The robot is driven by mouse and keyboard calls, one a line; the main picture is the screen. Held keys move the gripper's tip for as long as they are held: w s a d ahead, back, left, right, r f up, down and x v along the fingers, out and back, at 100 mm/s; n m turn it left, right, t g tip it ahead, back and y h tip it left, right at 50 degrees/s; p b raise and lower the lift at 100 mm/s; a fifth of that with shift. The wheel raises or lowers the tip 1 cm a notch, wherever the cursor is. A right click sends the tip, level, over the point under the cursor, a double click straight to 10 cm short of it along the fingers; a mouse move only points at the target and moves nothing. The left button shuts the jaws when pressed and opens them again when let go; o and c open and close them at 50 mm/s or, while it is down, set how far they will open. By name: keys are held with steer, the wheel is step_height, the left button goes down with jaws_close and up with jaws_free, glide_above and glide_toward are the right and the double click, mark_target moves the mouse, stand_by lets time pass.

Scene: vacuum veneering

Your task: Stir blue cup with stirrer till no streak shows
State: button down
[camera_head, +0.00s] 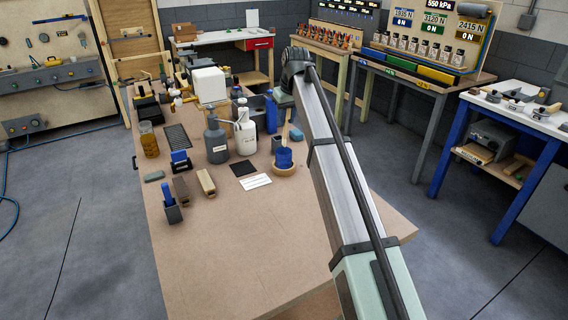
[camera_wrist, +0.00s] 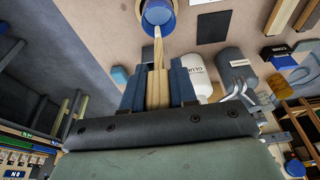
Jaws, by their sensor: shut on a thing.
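The blue cup (camera_head: 284,157) stands upright in a round wooden holder (camera_head: 284,170) on the bench. In the wrist view the blue cup (camera_wrist: 173,27) is at the top, with pale contents inside; I cannot make out streaks. My gripper (camera_wrist: 157,72) is shut on the wooden stirrer (camera_wrist: 158,52), between its two dark blue fingers. The stirrer runs from the fingers to the cup, and its far end appears within the cup's mouth. How deep it reaches cannot be told. In the head view my arm hides much of the gripper.
A white glue bottle (camera_head: 245,138) and a grey bottle (camera_head: 216,145) stand left of the cup. A dark square (camera_head: 243,169) and a white card (camera_head: 255,182) lie nearby. Wooden blocks (camera_head: 206,182) are further left. The bench's near part (camera_head: 240,245) is clear.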

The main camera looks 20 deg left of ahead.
steer(key=shift+r, duration=1.95)
